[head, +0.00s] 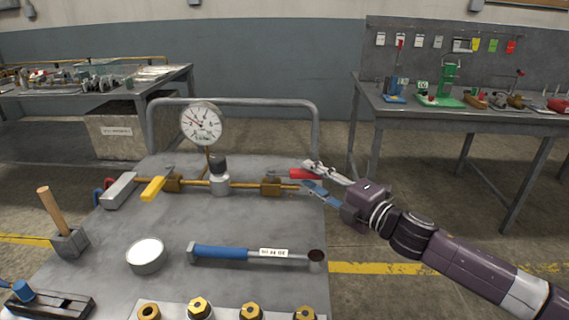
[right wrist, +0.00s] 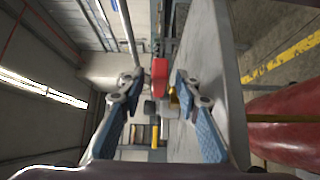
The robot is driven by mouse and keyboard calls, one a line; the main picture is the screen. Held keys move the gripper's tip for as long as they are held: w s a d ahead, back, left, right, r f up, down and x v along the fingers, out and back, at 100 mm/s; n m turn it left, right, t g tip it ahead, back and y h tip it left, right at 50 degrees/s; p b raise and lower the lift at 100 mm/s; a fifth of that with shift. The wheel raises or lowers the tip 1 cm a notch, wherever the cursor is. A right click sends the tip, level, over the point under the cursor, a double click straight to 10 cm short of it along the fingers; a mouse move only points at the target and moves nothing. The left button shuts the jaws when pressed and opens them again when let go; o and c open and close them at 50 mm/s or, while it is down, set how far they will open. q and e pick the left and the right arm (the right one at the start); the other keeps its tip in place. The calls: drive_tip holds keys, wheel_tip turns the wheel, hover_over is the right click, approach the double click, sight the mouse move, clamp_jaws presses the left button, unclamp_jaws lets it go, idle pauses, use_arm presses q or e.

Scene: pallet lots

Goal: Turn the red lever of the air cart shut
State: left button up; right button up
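The air cart (head: 228,225) is a grey-topped cart with a brass pipe line, a round gauge (head: 201,123) and valves. The red lever (head: 303,174) is at the right end of the line, by a brass valve (head: 271,186). My right gripper (head: 312,180) comes in from the right and is open at the lever. In the right wrist view the red lever (right wrist: 159,78) shows between the two spread fingers, with gaps on both sides. Contact is not visible. A yellow lever (head: 153,188) is on the left valve. My left gripper is not in view.
A blue-handled tool (head: 220,252), a round white-topped tin (head: 146,255) and several brass fittings (head: 251,312) are on the cart top. A wooden-handled mallet (head: 69,238) stands at left. A grey rail (head: 317,135) rises behind the line. Workbenches stand beyond.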

drive_tip(key=x, duration=0.6)
drive_tip(key=shift+a+b, duration=0.15)
drive_tip(key=shift+b, duration=0.25)
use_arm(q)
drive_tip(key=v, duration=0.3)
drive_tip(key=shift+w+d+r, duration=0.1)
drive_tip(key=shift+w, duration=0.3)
use_arm(e)
drive_tip(key=shift+w+a, duration=0.3)
drive_tip(key=shift+w, duration=0.1)
clamp_jaws()
